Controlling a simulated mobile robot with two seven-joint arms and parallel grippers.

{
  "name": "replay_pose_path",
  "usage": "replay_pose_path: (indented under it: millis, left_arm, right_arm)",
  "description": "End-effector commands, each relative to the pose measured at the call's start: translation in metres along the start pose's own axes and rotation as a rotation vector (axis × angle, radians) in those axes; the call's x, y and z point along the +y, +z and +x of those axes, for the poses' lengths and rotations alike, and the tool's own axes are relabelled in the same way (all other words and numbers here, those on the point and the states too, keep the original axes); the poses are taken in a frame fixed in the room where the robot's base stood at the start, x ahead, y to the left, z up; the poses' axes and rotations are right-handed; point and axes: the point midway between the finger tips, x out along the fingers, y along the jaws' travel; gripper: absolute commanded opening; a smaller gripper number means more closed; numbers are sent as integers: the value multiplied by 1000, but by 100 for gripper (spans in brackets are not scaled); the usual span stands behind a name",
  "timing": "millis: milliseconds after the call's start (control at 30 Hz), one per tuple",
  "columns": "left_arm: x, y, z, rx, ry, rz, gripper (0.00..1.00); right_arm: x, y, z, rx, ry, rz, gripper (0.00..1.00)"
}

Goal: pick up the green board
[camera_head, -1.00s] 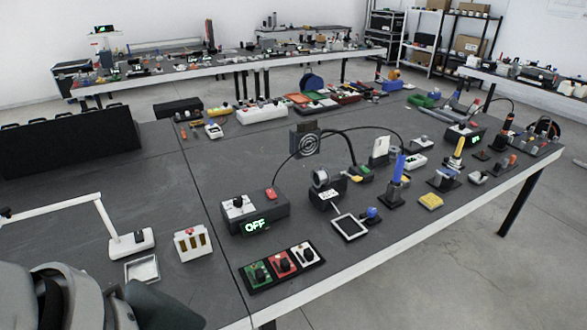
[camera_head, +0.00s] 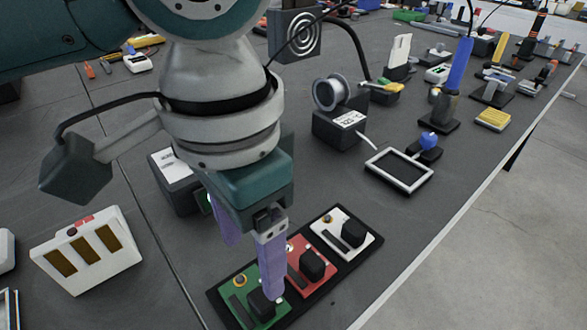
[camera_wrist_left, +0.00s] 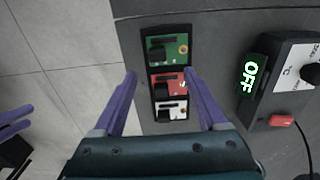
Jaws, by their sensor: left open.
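The green board (camera_head: 238,297) lies in a black tray (camera_head: 330,275) beside a red board (camera_head: 308,268) and a white board (camera_head: 345,235). It carries a black block and a round yellowish part. My left gripper (camera_head: 250,268) is open and empty, pointing down above the tray. In the head view one finger hides part of the green board. In the left wrist view, the green board (camera_wrist_left: 172,45) is ahead of the open fingers (camera_wrist_left: 160,76), while the red board lies between their tips. Purple fingers like mine, apparently my right gripper (camera_wrist_left: 17,122), show at the left edge.
A dark box with a lit OFF display (camera_wrist_left: 250,76) stands close to the tray. A white holder with brown slots (camera_head: 88,258) stands left. A wire spool (camera_head: 332,93) and a framed pad (camera_head: 398,172) are behind. The table edge (camera_head: 430,250) is close on the right.

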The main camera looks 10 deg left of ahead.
Motion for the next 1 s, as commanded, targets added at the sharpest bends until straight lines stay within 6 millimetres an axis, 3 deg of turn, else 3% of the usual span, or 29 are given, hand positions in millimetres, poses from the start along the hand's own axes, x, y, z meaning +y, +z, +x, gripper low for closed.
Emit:
replay_pose_path:
  millis: [633,967,1000]
  left_arm:
    - [0,0,88,-3,-2,-1,75]
    - [0,0,96,0,-1,1,75]
    - [0,0,96,0,-1,1,72]
  right_arm:
    - [0,10,24,-6,1,1,50]
    - [0,10,25,-5,1,1,50]
    - [0,10,25,-5,1,0,50]
